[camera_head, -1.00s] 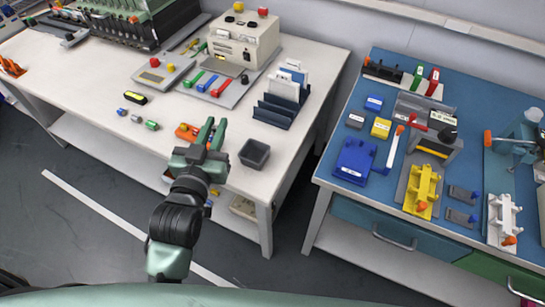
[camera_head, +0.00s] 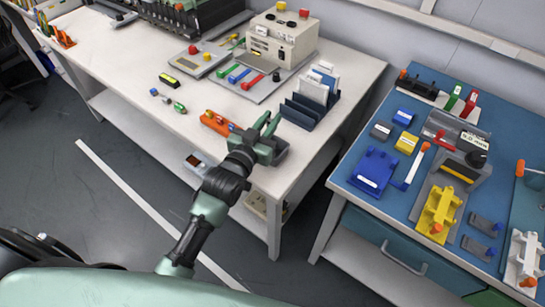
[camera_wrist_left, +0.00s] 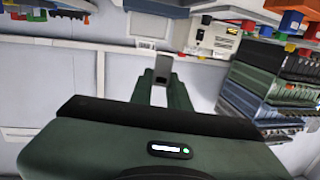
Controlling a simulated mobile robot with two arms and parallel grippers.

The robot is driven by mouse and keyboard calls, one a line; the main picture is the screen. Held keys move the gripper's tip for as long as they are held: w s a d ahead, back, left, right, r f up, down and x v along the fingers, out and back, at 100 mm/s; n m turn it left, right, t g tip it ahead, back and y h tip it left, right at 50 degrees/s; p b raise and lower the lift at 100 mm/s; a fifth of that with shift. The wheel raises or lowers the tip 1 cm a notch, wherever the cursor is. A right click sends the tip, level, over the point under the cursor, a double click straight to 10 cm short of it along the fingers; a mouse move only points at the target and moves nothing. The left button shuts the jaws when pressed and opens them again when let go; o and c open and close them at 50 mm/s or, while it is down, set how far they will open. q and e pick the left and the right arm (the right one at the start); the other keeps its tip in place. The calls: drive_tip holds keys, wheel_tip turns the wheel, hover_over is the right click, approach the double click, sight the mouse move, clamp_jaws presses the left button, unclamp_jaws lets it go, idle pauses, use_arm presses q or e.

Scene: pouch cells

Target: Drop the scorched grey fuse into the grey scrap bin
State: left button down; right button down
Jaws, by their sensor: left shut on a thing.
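My left gripper (camera_head: 268,121) is over the front right of the white table, above or beside the grey scrap bin (camera_head: 280,155), and hides much of it. In the left wrist view its green fingers (camera_wrist_left: 164,82) are shut on a small grey piece (camera_wrist_left: 163,67), taken to be the scorched grey fuse. Scorch marks cannot be made out. In the head view the held piece is hidden. How high it is above the bin cannot be told. My right gripper is out of view.
An orange holder (camera_head: 216,123) lies just left of the gripper. Small fuses, blue (camera_head: 153,91) and green (camera_head: 180,107), lie further left. A dark blue rack (camera_head: 304,112) with white cards stands behind the bin. A blue table (camera_head: 340,177) is across a gap to the right.

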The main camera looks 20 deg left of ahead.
use_arm(q)
drive_tip(key=shift+f+b, duration=0.35)
drive_tip(key=shift+f, duration=0.3)
drive_tip(key=c, duration=1.3)
unclamp_jaws()
drive_tip(key=s, duration=0.2)
drive_tip(key=s+a, duration=0.1)
drive_tip(key=s, duration=0.4)
drive_tip(key=shift+s+a+r, duration=0.15)
drive_tip(key=shift+s+r, duration=0.1)
drive_tip(key=shift+s, duration=0.15)
